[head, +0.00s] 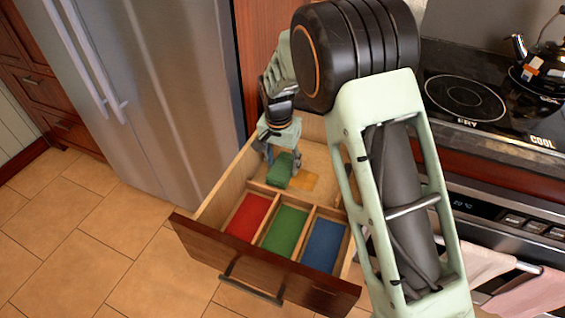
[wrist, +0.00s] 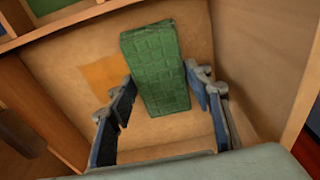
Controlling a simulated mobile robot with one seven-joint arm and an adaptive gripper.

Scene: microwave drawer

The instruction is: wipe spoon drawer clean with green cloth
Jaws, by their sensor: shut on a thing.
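The open wooden drawer (head: 205,205) has a bare back section and front compartments with coloured bottoms. My gripper (head: 282,160) reaches down into the back section, shut on the green cloth (head: 279,172). In the wrist view the cloth (wrist: 155,55) is a flat, quilted-looking block between the two fingers, sticking out beyond the tips. An orange-brown stain (head: 305,182) lies on the drawer floor just right of the cloth in the head view. In the wrist view the stain (wrist: 107,76) is left of the cloth, partly behind a finger. I cannot tell whether the cloth touches the floor.
The front compartments are red (head: 247,216), green (head: 285,232) and blue (head: 323,246), with thin wooden dividers. A steel fridge (head: 165,85) stands left of the drawer. The stove (head: 460,95) with a kettle (head: 545,62) is at right. Drawer walls closely surround my gripper.

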